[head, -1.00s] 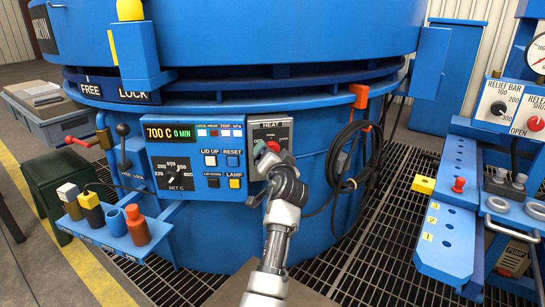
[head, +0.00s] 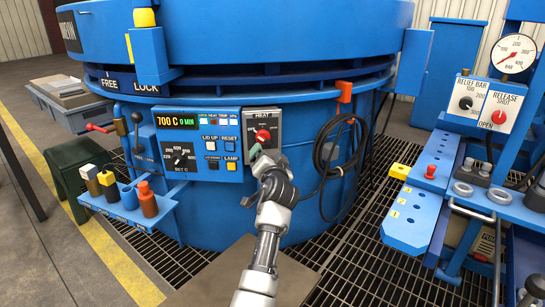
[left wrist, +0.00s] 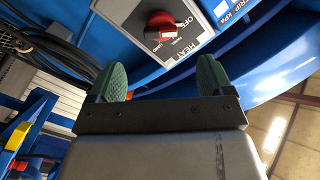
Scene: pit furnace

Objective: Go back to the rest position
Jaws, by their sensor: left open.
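My left gripper (head: 256,153) is in front of the blue furnace (head: 215,218), just below the red knob (head: 263,136) of the grey HEAT switch box (head: 262,124). In the left wrist view its two green fingers (left wrist: 163,75) are spread apart with nothing between them. The red knob (left wrist: 160,25) shows beyond the fingertips, apart from them. My right gripper is not in view.
The control panel (head: 197,170) reads 700 C and 0 MIN. A coiled black cable (head: 338,150) hangs from an orange hook to the right. A small blue shelf (head: 130,212) holds several items at left. A blue bench (head: 412,215) stands at right.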

